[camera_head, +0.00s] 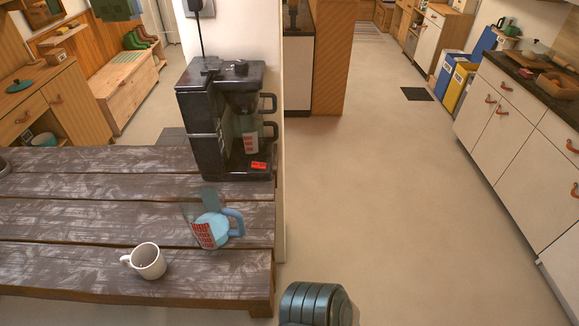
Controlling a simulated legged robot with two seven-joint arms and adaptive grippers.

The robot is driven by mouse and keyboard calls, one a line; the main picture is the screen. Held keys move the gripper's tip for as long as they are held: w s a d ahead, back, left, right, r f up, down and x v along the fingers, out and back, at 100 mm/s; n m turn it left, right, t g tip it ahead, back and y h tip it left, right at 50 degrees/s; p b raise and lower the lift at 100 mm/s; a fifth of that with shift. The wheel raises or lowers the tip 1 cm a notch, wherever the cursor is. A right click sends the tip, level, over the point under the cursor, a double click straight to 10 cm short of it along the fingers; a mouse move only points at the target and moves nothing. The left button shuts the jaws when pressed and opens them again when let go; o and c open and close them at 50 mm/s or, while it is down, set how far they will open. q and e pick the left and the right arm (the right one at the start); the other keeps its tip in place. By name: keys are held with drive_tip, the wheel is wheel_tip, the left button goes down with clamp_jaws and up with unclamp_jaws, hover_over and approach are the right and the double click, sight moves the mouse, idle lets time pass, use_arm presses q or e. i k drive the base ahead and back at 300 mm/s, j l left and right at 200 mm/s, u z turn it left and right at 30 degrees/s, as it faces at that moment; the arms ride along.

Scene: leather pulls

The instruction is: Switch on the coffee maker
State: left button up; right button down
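The black coffee maker (200,128) stands upright at the back right of the dark plank table, close to the white wall end. A glass carafe (249,143) with a dark handle sits inside it. A small red patch with markings, perhaps the switch (258,165), shows low on its front; I cannot tell whether it is on or off. Neither of my grippers shows in the view.
The plank table (80,215) also holds a white mug (149,262) and a clear measuring jug (207,231) with a blue handle in front of the coffee maker. Open floor (390,200) lies right of the table, with white cabinets (520,150) beyond.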

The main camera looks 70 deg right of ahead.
sight(262, 165)
drive_tip(key=z, duration=2.2)
